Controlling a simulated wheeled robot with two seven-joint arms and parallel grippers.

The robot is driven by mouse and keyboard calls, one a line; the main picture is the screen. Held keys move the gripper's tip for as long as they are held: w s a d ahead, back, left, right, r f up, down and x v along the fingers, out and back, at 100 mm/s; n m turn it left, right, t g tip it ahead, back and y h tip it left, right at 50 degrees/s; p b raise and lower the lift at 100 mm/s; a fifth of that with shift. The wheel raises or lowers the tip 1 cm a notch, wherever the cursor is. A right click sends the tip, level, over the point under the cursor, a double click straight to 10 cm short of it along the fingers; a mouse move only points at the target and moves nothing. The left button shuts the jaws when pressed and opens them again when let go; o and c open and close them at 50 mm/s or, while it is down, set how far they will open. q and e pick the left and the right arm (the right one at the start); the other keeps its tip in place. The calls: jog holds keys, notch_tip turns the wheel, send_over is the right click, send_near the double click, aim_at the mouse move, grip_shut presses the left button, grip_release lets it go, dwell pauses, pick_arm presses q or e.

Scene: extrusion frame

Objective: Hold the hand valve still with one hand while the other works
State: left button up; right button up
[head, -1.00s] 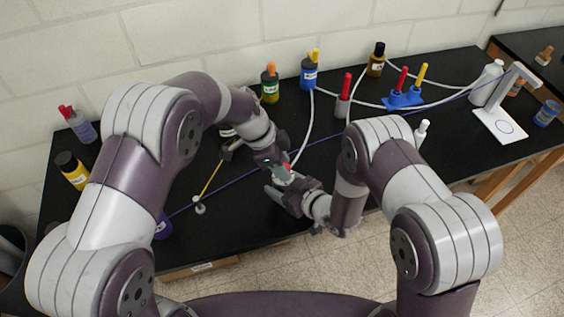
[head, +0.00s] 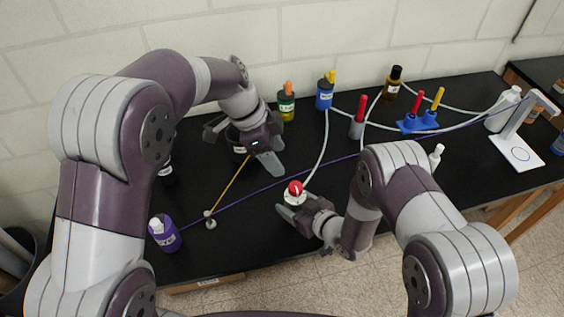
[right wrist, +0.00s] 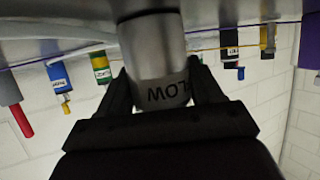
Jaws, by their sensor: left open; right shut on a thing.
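The hand valve (head: 294,194) has a red knob on a pale body and stands near the front middle of the black bench. My right gripper (head: 291,209) is shut on the valve's body. In the right wrist view the two dark fingers (right wrist: 157,105) press on either side of the metal body of the valve (right wrist: 155,60), which carries dark lettering reading "LOW" upside down. My left gripper (head: 240,147) is open and empty, up and to the left of the valve, apart from it, over a dark container (head: 237,152).
A purple bottle (head: 165,233) stands at the front left. A purple line crosses the bench.

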dwell(0.3)
jog(key=o, duration=1.2)
